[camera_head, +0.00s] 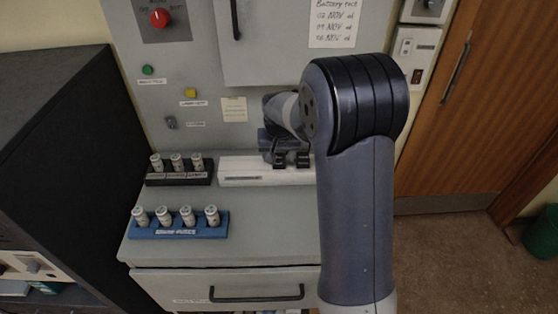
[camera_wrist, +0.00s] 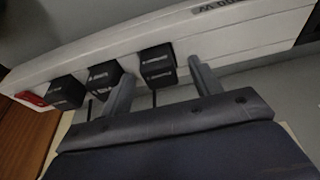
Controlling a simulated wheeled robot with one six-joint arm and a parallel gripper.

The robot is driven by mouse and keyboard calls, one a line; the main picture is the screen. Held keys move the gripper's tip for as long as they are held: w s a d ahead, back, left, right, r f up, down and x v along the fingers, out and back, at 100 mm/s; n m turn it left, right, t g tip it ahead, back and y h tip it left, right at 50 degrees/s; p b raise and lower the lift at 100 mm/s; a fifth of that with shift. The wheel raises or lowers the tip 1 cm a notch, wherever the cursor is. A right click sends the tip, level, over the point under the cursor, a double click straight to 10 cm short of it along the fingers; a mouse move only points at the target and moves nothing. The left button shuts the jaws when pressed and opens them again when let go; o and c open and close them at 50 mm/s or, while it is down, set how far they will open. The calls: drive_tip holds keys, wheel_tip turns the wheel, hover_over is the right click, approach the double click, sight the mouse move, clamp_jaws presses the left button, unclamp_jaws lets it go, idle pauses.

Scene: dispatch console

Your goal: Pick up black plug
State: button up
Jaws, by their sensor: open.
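A white power strip (camera_head: 240,172) stands on the console top against the back panel. In the wrist view the strip (camera_wrist: 110,45) runs diagonally, with three black plugs in it: one (camera_wrist: 158,66) nearest the middle, a second (camera_wrist: 103,76) to its left and a third (camera_wrist: 65,92) beside a red switch (camera_wrist: 30,99). In the head view my gripper (camera_head: 283,152) is at the strip, and my arm hides the strip's right end.
A black holder (camera_head: 180,180) with three cylinders is left of the strip. A blue holder (camera_head: 180,231) with several cylinders lies in front of it. The console top (camera_head: 270,225) is clear right of the blue holder. A drawer handle (camera_head: 257,293) is below.

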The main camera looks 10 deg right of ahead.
drive_tip(key=shift+w+d+f, duration=0.1)
drive_tip(key=shift+w+f, duration=0.05)
drive_tip(key=shift+f, duration=0.5)
drive_tip(key=shift+c, duration=0.2)
drive_tip(key=c, duration=1)
wheel_tip(320, 180, up, 10)
drive_tip(key=shift+f+b, duration=0.1)
drive_tip(key=shift+b, duration=0.6)
drive_tip(key=shift+c, duration=0.2)
drive_tip(key=shift+r+p, duration=1.35)
drive_tip(key=shift+r, duration=0.3)
wheel_tip(320, 180, up, 4)
drive_tip(key=p, duration=0.4)
hover_over(279, 157)
drive_tip(key=shift+b, duration=0.3)
